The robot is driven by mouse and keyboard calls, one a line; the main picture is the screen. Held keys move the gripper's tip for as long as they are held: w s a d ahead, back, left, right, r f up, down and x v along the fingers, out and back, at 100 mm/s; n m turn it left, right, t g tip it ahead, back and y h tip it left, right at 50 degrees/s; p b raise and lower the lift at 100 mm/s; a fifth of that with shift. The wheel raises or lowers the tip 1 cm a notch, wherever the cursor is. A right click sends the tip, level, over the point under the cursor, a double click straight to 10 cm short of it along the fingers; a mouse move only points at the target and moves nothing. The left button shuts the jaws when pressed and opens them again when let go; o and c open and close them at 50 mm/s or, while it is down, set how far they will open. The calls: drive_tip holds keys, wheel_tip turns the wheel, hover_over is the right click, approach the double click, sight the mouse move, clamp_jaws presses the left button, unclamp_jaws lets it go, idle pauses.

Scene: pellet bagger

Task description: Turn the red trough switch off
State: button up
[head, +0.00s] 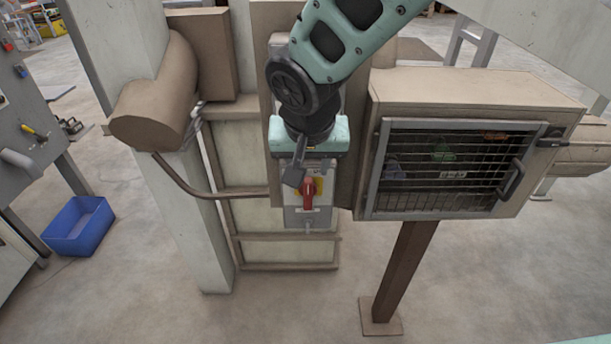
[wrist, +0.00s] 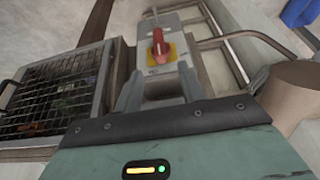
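The red trough switch (head: 308,192) is a red handle on a yellow plate, on the front of a grey box (head: 297,218). In the head view its handle stands roughly upright. The switch also shows in the wrist view (wrist: 159,46), beyond my fingertips. My gripper (head: 296,176) is just in front of the upper part of the box and hides some of it. In the wrist view my gripper (wrist: 160,82) has its two fingers apart with nothing between them. The fingers appear not to touch the handle.
A cabinet with a wire-mesh door (head: 440,170) stands close on the right, its handle (head: 512,178) sticking out. A bent brown pipe (head: 190,188) and a pale column (head: 190,225) are on the left. A blue bin (head: 78,226) is on the floor. The front floor is clear.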

sight(308, 187)
drive_tip(key=p+x, duration=0.2)
drive_tip(key=x, duration=0.9)
drive_tip(key=shift+f, duration=0.2)
drive_tip(key=c, duration=0.6)
